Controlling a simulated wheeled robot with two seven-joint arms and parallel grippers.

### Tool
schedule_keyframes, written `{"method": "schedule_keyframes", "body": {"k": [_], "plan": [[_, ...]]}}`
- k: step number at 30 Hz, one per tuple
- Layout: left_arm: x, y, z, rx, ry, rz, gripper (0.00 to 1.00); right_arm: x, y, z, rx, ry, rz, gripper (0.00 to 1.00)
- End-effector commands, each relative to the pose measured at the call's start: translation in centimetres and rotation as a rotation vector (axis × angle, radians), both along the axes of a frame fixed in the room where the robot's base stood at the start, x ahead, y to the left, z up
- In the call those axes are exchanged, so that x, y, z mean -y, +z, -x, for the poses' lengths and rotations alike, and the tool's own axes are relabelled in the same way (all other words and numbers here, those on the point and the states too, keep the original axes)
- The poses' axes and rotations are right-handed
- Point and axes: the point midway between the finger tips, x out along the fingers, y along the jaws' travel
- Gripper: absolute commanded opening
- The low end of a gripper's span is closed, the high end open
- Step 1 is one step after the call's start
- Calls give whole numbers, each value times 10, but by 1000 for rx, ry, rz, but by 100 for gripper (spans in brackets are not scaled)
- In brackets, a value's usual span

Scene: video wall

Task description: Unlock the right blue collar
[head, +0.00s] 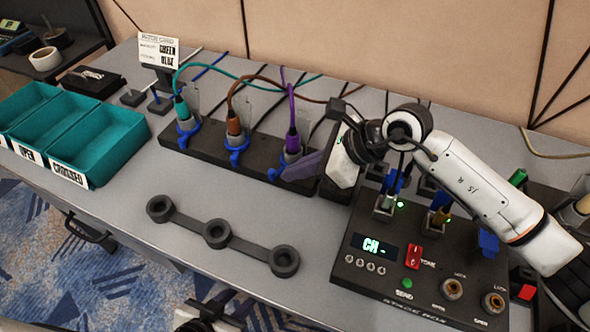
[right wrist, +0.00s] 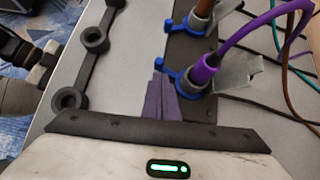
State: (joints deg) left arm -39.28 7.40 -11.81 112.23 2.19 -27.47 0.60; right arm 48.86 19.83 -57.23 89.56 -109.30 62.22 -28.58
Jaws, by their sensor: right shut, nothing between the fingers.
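Three blue collars sit on connectors in a dark strip on the table. The right blue collar (head: 275,174) is around the connector with the purple cable (head: 292,135). It also shows in the right wrist view (right wrist: 172,67), with its lever pointing left. The middle collar (head: 236,152) is on the brown-cable connector, and the left collar (head: 184,133) is on the teal-cable one. My right gripper (head: 300,168), with purple fingers, is shut and empty. Its fingertips (right wrist: 160,84) are close beside the right collar's lever; whether they touch it I cannot tell. My left gripper's fingers do not show.
A black control box (head: 420,285) with a lit display stands at the right, below my right arm. A dark three-ring holder (head: 217,233) lies in front of the strip. Teal bins (head: 100,150) stand at the left. Loose cables run behind the strip. The table between strip and holder is clear.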

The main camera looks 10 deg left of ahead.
Motion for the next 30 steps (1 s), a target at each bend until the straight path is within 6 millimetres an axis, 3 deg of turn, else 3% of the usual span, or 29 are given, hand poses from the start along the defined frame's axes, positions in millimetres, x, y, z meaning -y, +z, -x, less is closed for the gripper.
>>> {"method": "schedule_keyframes", "body": {"k": [5, 10, 15, 21, 30], "plan": [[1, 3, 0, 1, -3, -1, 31, 7, -1, 2, -1, 2, 1, 0], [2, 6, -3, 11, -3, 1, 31, 33, -1, 12, 0, 15, 3, 0], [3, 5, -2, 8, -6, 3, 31, 58, 32, 22, 5, 18, 1, 0], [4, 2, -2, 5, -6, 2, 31, 82, 58, 33, 3, 18, 0, 0], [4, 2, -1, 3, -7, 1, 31, 94, 72, 38, 0, 18, 1, 0]]}}
